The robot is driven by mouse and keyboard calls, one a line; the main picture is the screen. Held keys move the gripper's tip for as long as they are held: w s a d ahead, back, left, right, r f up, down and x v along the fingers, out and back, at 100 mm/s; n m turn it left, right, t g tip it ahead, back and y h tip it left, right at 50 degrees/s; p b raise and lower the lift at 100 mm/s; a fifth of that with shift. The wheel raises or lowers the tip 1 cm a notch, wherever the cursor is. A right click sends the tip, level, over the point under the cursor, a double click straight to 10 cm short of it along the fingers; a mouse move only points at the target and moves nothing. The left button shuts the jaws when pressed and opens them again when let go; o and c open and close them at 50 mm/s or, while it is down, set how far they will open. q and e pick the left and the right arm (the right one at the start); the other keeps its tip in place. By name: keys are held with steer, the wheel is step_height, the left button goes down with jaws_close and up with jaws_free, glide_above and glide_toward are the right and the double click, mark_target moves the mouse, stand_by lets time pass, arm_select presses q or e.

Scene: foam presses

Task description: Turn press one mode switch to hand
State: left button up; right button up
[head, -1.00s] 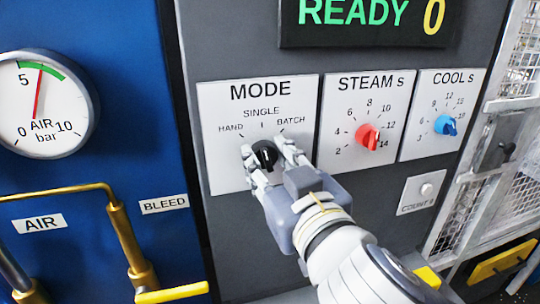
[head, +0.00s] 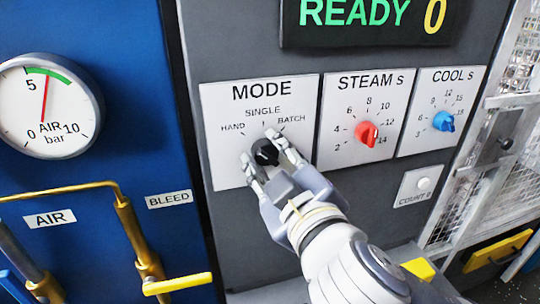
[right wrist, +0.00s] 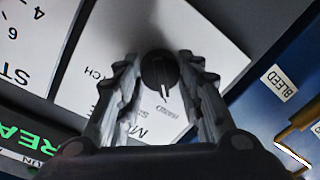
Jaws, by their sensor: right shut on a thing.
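The white MODE plate (head: 226,168) on the grey press panel carries the marks HAND, SINGLE and BATCH. Its black mode switch knob (head: 265,152) sits between the two fingers of my right gripper (head: 266,151), which is shut on it. In the right wrist view the knob (right wrist: 159,69) shows between the fingertips. Its white pointer line there points toward the HAND label (right wrist: 168,109). In the head view the pointer is too small to read. My left gripper is not in view.
The red STEAM dial (head: 367,134) and blue COOL dial (head: 444,121) are to the right. A READY display (head: 368,18) is above. A pressure gauge (head: 46,107) and yellow pipes (head: 134,240) are on the left. A mesh guard (head: 470,200) stands at the right.

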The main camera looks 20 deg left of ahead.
mark_target(261, 90)
steer(key=shift+r, duration=0.1)
steer(key=o, duration=1.1)
steer(key=shift+c, duration=0.2)
step_height(261, 90, up, 10)
steer(key=shift+d+f, duration=0.1)
steer(key=shift+d, duration=0.05)
steer(key=shift+a, duration=0.2)
